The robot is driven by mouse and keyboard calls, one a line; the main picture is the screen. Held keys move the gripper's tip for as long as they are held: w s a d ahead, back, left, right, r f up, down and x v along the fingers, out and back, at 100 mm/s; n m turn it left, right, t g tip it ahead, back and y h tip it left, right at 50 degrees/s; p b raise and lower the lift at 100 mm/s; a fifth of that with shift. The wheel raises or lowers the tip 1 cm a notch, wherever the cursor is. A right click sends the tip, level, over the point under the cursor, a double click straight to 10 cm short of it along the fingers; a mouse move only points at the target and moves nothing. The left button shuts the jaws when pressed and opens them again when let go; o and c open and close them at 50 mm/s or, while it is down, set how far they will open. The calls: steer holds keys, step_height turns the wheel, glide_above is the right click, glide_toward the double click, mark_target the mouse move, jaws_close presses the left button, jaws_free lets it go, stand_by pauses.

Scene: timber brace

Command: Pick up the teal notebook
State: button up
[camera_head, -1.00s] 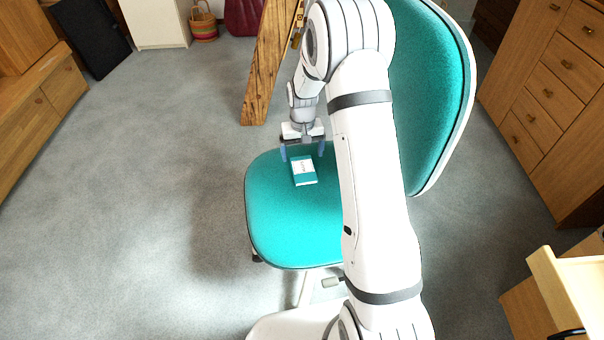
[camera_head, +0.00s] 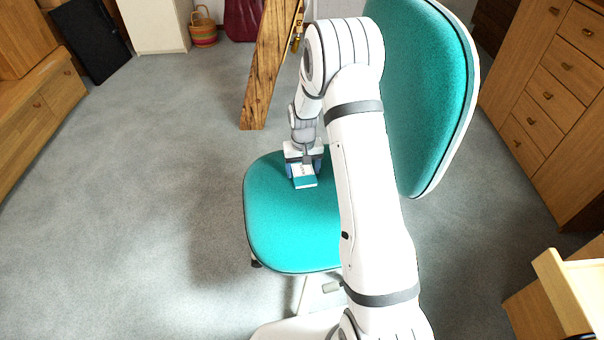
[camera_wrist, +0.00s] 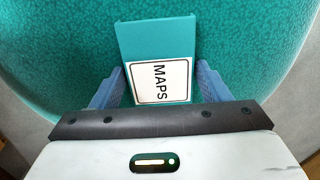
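The teal notebook (camera_wrist: 157,42) lies on the teal chair seat (camera_head: 285,225). It has a white label reading MAPS, clear in the wrist view. In the head view the notebook (camera_head: 305,182) shows just in front of my gripper (camera_head: 303,171). In the wrist view my gripper (camera_wrist: 158,85) is open, with one blue finger on each side of the label end of the notebook. Small gaps of teal seat show between the fingers and the notebook's sides. My gripper is low over the seat; whether the fingertips touch it I cannot tell.
The chair's backrest (camera_head: 430,95) rises to the right, partly behind my arm. A timber brace (camera_head: 267,70) leans behind the chair. Wooden drawers (camera_head: 548,90) stand at the right. Grey carpet (camera_head: 130,200) to the left is clear.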

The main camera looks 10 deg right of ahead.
steer(key=c, duration=0.6)
steer(key=shift+r, duration=0.1)
